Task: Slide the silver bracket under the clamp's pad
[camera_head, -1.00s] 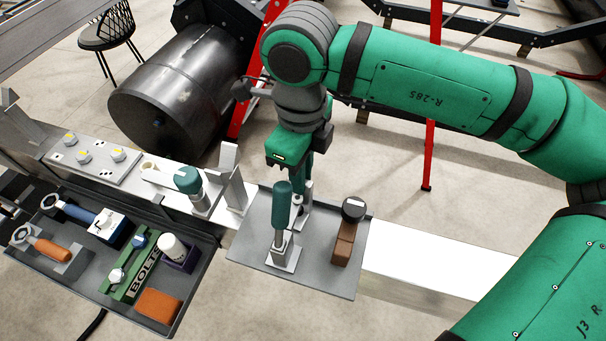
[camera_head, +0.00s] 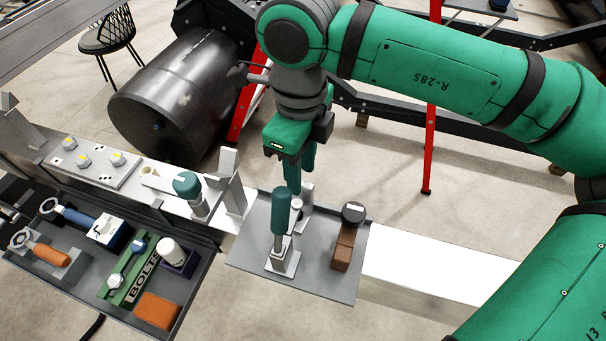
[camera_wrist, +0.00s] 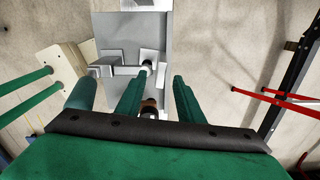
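The clamp stands on a grey plate, its teal handle (camera_head: 281,212) upright and its silver base (camera_head: 284,263) near the plate's front edge. In the wrist view, a handle (camera_wrist: 84,93) shows left of my fingers. A small silver piece, apparently the bracket (camera_head: 304,212), stands just behind the clamp, partly hidden by it. My gripper (camera_head: 296,188) points down above this piece. In the wrist view my gripper (camera_wrist: 157,98) has its two fingers apart, with nothing visibly held. The clamp's pad cannot be made out, nor can its contact with the bracket.
A brown block with a black knob (camera_head: 345,240) stands right of the clamp on the grey plate (camera_head: 318,285). Silver uprights (camera_head: 233,185) rise left of the plate. A tool tray (camera_head: 200,277) sits at lower left. The white beam (camera_head: 430,268) is clear on the right.

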